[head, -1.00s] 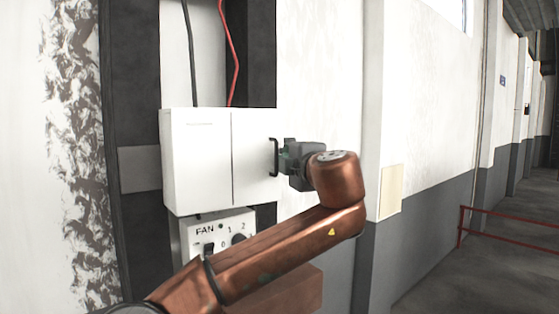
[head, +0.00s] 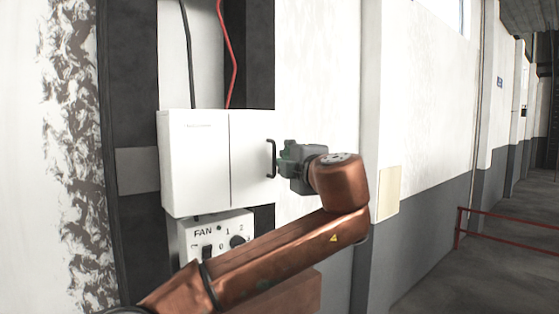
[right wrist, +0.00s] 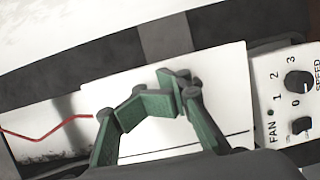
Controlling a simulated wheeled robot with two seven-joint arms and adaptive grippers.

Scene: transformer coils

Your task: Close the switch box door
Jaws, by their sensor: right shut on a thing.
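The white switch box (head: 195,160) hangs on the wall in the head view. Its door (head: 250,150) is the right front panel, with a black handle (head: 271,158) near its right edge. The door looks about flush with the left panel; I cannot tell whether it is fully shut. My right gripper (head: 279,159) is at the handle from the right and shut on it. In the right wrist view, its green fingers (right wrist: 165,97) meet in front of the white box front (right wrist: 215,80); the handle is hidden there. My left gripper is not in view.
A fan switch panel (head: 217,236) with knobs sits just below the box and also shows in the right wrist view (right wrist: 288,95). A red cable (head: 231,60) and a black cable run down to the box top. A red railing (head: 510,222) stands far right.

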